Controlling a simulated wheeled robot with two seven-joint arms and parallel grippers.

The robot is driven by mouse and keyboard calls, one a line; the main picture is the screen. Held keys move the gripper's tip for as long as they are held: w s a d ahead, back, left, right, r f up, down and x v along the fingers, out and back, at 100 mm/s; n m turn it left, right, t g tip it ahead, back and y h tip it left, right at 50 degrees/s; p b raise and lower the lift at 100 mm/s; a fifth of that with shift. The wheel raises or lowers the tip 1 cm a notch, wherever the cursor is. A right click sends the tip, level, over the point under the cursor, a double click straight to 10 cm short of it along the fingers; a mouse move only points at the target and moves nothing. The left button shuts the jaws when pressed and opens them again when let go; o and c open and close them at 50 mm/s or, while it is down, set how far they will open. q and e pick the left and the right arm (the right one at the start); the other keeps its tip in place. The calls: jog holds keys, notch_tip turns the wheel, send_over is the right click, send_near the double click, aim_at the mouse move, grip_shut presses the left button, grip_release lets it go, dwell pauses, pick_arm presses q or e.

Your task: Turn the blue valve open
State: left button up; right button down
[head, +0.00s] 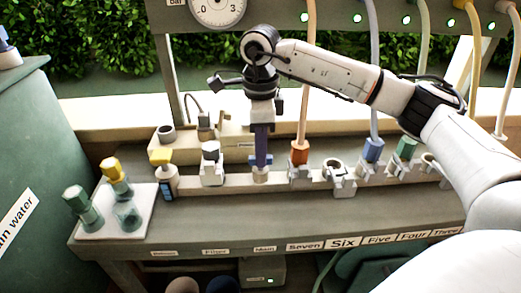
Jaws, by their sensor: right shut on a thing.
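The blue valve (262,160) stands on a pale fitting in the middle of the bench, behind the "Main" label. My right gripper (262,140) comes down on it from above, its arm reaching in from the right. The gripper is shut on the valve's blue handle. The fingers hide part of the handle, and its exact turn is hard to read. My left gripper is not in view.
Left of the valve stand a grey-capped fitting (211,163) and a yellow-topped one (164,175). An orange connector (299,152) with a hose is close on the right. A white tray (98,232) holds several fittings at left. A gauge (217,10) hangs behind.

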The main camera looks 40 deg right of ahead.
jog(key=shift+r, duration=0.1)
dwell(0.4)
jog(key=c, duration=1.7)
grip_release()
jog(key=shift+c, duration=0.2)
notch_tip(320, 180, up, 10)
jog(key=shift+r, duration=0.15)
